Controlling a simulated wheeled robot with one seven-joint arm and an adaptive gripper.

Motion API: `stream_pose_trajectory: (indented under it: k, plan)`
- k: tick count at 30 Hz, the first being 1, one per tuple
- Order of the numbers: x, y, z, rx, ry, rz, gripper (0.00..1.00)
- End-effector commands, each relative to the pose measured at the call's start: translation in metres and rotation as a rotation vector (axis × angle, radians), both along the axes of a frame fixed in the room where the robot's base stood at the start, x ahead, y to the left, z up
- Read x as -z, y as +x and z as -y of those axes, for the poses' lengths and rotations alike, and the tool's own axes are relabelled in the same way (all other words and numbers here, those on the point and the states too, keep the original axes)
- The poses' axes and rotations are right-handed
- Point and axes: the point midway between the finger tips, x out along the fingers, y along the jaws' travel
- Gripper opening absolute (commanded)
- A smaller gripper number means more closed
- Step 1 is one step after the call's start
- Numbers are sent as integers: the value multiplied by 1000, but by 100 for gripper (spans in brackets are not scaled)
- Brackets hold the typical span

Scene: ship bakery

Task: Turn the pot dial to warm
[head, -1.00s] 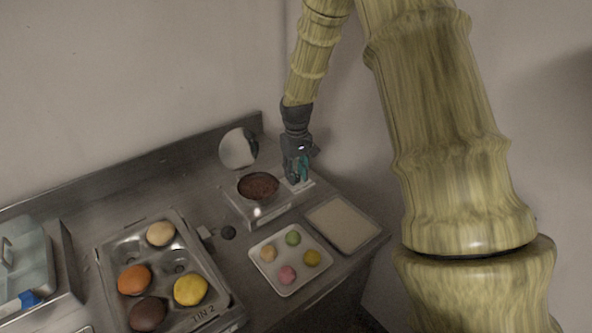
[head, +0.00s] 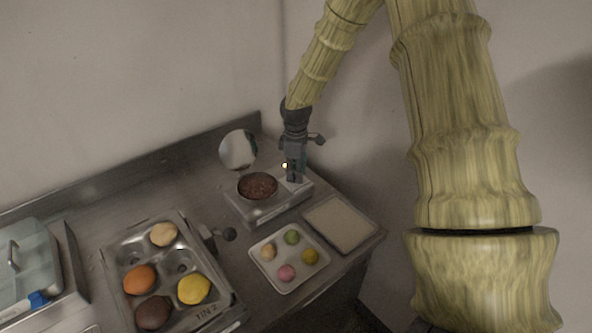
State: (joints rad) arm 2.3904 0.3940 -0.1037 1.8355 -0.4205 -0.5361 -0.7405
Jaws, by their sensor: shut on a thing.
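The pot (head: 258,184) is a round vessel with brown contents, set in a pale metal warmer box (head: 259,214) towards the back right of the counter. My gripper (head: 294,178) points down over the right end of the box, just right of the pot. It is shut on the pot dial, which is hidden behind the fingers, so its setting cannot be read. A small yellow light (head: 285,166) shows beside the fingers.
A muffin tin (head: 216,309) with several coloured rounds is at the front left. A white tray (head: 285,287) of small rounds and a flat pale tray (head: 341,223) lie in front of the warmer. A clear-lidded box (head: 30,262) is far left.

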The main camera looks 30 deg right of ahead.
Motion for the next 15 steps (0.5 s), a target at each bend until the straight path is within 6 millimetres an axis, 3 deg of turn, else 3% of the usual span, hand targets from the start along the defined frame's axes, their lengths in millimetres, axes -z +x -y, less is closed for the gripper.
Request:
stream_pose_trajectory:
  k: [15]
  plan:
    - [0, 1, 2, -123, -1, 0, 4]
